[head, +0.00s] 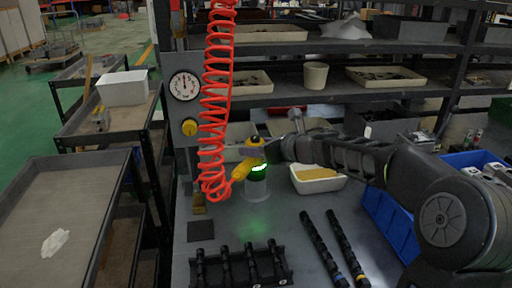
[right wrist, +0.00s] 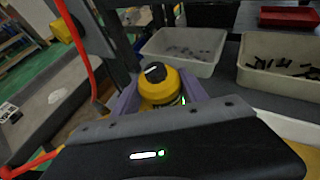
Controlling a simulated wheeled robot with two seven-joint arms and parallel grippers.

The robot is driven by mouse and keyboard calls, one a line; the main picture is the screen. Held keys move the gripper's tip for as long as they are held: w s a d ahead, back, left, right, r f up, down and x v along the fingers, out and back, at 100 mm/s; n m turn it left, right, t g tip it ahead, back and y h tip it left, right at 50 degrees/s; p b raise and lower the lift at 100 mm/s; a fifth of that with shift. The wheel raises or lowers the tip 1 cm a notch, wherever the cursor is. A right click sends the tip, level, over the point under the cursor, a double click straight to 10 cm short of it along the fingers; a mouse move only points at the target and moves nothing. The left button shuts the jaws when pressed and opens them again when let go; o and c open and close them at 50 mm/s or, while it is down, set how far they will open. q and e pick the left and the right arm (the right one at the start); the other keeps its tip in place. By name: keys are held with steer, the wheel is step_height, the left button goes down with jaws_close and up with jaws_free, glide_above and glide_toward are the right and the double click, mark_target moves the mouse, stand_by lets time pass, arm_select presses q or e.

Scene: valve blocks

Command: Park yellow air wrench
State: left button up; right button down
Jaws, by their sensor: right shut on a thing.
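The yellow air wrench (head: 241,171) is in my right gripper (head: 262,150), at the end of the red coiled hose (head: 214,100). It is tilted, its lower end near the hose's bottom loop. In the right wrist view, the wrench's round yellow end with a dark cap (right wrist: 160,86) sits between the two purple fingers of my right gripper (right wrist: 161,97), which is shut on it. A pale, cup-like holder (head: 257,190) with a glowing green ring stands on the bench just below the gripper. I cannot tell whether the wrench touches it. My left gripper is not in view.
A black rack (head: 243,268) with several dark valve parts is at the bench front. Two dark rods (head: 332,247) lie right of it. A white tray of yellow pieces (head: 318,179) and a blue bin (head: 391,222) are further right. Shelves stand behind.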

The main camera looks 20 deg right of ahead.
steer(key=shift+r, duration=0.2)
steer(key=c, duration=0.8)
jaws_free()
steer(key=shift+c, duration=0.2)
steer(key=o, duration=0.3)
steer(key=shift+f, duration=0.1)
steer(key=shift+s+f, duration=0.1)
steer(key=shift+f, duration=0.15)
steer(key=shift+s+d+r, duration=0.2)
steer(key=shift+s+r, duration=0.1)
steer(key=shift+s, duration=0.05)
steer(key=v, duration=0.7)
steer(key=shift+p, duration=0.3)
steer(key=shift+a+r, duration=0.1)
